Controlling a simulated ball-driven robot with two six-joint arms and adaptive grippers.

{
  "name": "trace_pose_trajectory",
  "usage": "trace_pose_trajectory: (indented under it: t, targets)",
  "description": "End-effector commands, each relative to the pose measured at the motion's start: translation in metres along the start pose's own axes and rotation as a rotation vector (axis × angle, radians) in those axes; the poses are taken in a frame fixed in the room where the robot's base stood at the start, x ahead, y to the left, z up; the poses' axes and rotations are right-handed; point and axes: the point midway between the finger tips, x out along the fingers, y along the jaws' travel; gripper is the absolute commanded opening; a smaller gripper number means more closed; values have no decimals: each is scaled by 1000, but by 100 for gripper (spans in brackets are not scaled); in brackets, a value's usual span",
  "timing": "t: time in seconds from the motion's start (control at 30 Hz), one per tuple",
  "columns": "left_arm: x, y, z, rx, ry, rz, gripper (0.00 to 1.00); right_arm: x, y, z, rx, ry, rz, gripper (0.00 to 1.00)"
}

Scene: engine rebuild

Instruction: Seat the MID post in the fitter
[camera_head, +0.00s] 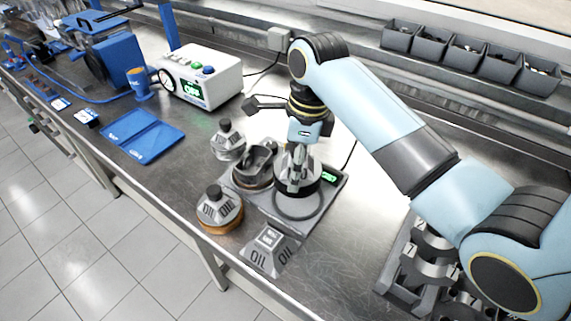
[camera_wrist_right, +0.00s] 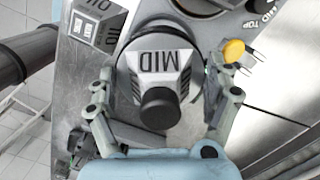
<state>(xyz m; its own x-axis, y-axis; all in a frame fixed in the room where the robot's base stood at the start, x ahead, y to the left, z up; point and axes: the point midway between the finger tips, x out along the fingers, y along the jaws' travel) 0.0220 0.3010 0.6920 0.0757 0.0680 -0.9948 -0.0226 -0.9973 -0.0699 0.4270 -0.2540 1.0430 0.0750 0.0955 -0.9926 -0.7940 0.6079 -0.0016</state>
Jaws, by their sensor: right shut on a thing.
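My right gripper (camera_head: 298,172) points down over the right part of the grey fitter (camera_head: 326,200), which has a green display and a round ring. The wrist view shows the right gripper (camera_wrist_right: 160,100) with a finger on each side of the MID post (camera_wrist_right: 160,72), shut on it. The post is a grey faceted piece with a dark round knob and the word MID. In the head view the fingers mostly hide the post. Whether its lower end touches the fitter I cannot tell. My left gripper is in neither view.
Several grey OIL pieces stand near: one with a brown base (camera_head: 219,212), a block at the front (camera_head: 269,251), and a similar knobbed piece behind (camera_head: 228,142). A dark cup-shaped part (camera_head: 254,165) sits left of the gripper. A white control box (camera_head: 200,77) stands farther left.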

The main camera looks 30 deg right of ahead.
Motion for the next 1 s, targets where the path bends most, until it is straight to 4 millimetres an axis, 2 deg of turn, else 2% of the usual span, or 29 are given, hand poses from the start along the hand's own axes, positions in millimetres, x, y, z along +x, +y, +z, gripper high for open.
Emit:
trace_pose_trajectory:
  t: [0.13,0.27,0.5,0.67,1.0]
  targets:
    - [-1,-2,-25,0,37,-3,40,4,-3,-3,1,0,2,38]
    - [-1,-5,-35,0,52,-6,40,15,-2,-4,2,1,2,38]
    - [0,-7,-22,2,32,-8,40,35,-3,-7,2,1,1,38]
    - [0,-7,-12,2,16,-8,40,43,-3,-8,1,0,0,38]
    - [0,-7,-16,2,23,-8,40,45,-3,-8,1,-1,-1,38]
